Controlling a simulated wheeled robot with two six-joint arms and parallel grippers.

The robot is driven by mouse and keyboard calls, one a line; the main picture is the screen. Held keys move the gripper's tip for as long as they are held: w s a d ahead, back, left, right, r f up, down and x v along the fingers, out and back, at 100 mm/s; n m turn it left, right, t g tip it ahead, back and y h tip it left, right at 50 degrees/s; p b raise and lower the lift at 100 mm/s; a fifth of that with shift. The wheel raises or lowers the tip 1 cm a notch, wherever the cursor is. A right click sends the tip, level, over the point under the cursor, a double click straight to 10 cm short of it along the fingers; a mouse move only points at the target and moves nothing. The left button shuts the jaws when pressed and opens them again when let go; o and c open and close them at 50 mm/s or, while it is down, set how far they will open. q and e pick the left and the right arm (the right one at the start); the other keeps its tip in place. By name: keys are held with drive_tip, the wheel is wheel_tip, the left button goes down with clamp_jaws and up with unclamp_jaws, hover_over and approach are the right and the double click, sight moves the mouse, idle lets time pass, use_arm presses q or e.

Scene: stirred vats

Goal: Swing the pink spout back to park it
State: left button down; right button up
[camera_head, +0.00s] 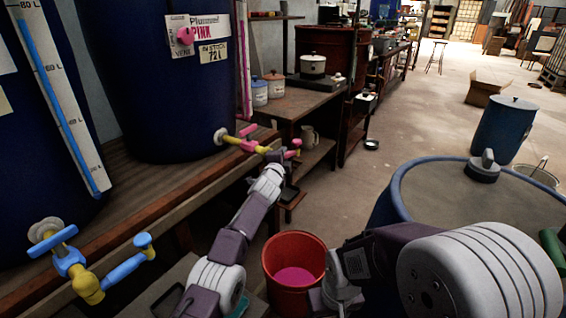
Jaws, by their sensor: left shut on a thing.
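The pink tap sits low on the blue vat (152,95) labelled PINK, with a pink handle and yellow joints. Its pink spout (296,143) reaches right, past the edge of the wooden bench. My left gripper (281,156) is shut on the spout near its outer end and hides part of it. A red bucket (312,244) with pink liquid in it stands below and to the right of my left gripper. My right gripper (340,292) is at the bottom, right of the bucket; its fingers cannot be made out.
A blue tap (80,268) with a yellow elbow juts from another vat at the left. A blue-rimmed drum (395,190) stands at the right beside my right arm. A shelf bench (290,100) with jars and a pot runs behind. The floor at the back right is mostly clear.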

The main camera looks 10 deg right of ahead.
use_arm(q)
drive_tip(key=shift+f, duration=0.1)
idle(0.4)
drive_tip(key=c, duration=1.2)
unclamp_jaws()
